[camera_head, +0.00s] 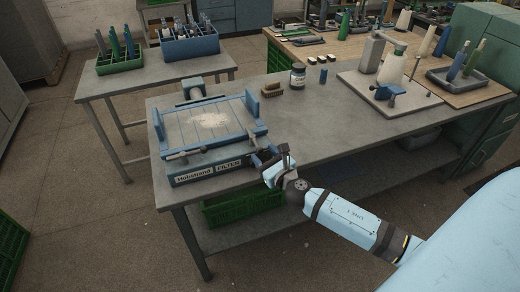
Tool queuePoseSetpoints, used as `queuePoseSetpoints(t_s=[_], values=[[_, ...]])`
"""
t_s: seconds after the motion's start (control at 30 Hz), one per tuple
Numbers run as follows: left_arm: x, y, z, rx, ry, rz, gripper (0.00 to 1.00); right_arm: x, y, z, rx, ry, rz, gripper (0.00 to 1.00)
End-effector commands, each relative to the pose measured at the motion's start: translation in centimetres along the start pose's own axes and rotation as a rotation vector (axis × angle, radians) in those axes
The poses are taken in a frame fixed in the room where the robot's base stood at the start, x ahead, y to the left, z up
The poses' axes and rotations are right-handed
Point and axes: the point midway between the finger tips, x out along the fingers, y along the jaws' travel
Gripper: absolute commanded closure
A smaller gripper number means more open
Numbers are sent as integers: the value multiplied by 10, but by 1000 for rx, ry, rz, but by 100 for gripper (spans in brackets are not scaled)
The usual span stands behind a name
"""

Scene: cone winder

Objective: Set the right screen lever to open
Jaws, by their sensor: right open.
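The blue filter unit (215,170) stands at the left end of the grey workbench, with a framed screen (205,122) on top that carries a pale, powdery patch. A pale lever (185,154) lies along the front left of the frame. The right screen lever (252,134) seems to be the small pale piece at the front right corner; its exact position is too small to tell. My right gripper (263,157) is open at the unit's front right corner, close to that lever; I cannot tell whether they touch. My left gripper is not in view.
A winder stand (378,92) is at the right. A green crate (243,205) sits on the lower shelf. The bench's middle is clear.

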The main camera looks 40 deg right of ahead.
Motion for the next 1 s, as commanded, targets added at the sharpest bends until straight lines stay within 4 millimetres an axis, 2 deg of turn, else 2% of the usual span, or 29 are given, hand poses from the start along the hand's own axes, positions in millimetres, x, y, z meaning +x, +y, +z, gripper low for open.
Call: queuePoseSetpoints(t_s=[0.03,0.2,0.53,0.57,0.7,0.8,1.0], values=[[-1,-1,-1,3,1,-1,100,8,0,1,1,-1,-1,47],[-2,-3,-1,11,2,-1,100,24,0,0,1,1,0,47],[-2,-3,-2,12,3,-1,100,28,0,0,1,1,0,47],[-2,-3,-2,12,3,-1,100,28,0,0,1,1,0,50],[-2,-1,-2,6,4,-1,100,27,0,0,1,1,0,82],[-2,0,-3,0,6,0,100,27,0,0,1,1,0,100],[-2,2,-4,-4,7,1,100,28,2,0,2,2,-4,100]])
